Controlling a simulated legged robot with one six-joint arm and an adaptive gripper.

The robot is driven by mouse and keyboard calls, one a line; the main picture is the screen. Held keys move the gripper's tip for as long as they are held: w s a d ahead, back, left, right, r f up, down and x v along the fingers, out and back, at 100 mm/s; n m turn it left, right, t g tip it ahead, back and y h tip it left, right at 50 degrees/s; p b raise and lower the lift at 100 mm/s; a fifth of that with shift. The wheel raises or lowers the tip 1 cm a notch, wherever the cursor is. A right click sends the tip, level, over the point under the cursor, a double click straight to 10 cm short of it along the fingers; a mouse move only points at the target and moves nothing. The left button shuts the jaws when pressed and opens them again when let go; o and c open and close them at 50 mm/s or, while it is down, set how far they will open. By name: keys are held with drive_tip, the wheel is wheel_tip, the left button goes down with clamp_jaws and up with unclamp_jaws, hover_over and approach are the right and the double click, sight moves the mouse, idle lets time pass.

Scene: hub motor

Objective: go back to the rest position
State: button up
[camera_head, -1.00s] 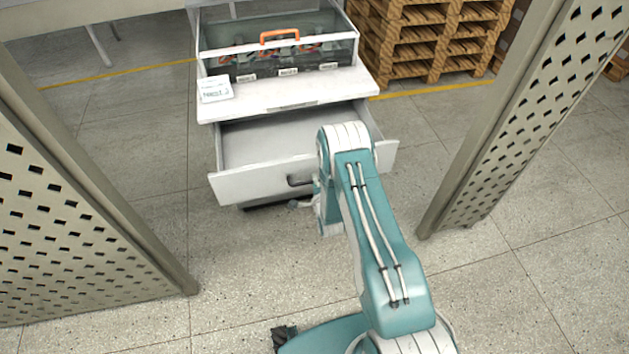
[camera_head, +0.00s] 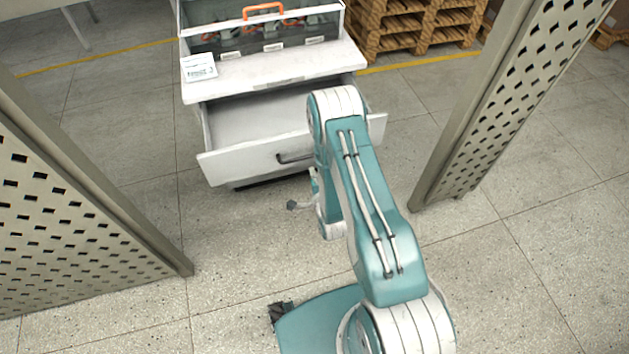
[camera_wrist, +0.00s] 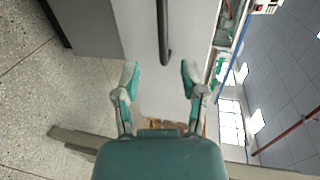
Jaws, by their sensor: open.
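My gripper (camera_wrist: 160,80) is open and empty in the wrist view, its two teal and grey fingers spread apart. Nothing is between the fingers. The drawer front (camera_wrist: 110,25) with its dark handle (camera_wrist: 163,35) lies beyond the fingertips, and the gripper looks clear of it. In the head view my arm reaches toward the white cabinet, and the gripper is mostly hidden behind my own arm. The drawer (camera_head: 245,160) stands pulled open, and its handle (camera_head: 294,157) shows beside my arm.
A clear case with an orange handle (camera_head: 264,10) and a white sign (camera_head: 199,67) are on the cabinet top (camera_head: 275,78). Perforated panels stand at left (camera_head: 70,215) and right (camera_head: 505,95). Wooden pallets (camera_head: 420,28) are behind. Floor between the panels is clear.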

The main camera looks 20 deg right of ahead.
drive_tip(key=shift+v, duration=0.95)
drive_tip(key=w+r+n+g, duration=0.2)
drive_tip(key=w+r+n, duration=0.35)
drive_tip(key=r, duration=0.85)
drive_tip(key=s+r+n+g, duration=0.3)
drive_tip(key=r+n, duration=0.1)
drive_tip(key=r, duration=1)
drive_tip(key=s+r+n+g, duration=0.1)
drive_tip(key=s+r+n, duration=0.1)
drive_tip(key=s+r, duration=0.3)
drive_tip(key=s+a+r+n+g, duration=0.1)
drive_tip(key=s+r, duration=0.4)
drive_tip(key=s, duration=0.8)
drive_tip(key=s+r+n+g, duration=0.3)
drive_tip(key=s+r+n, duration=0.2)
drive_tip(key=s, duration=0.4)
drive_tip(key=shift+s+a, duration=0.15)
drive_tip(key=shift+a, duration=0.25)
drive_tip(key=shift+n, duration=0.25)
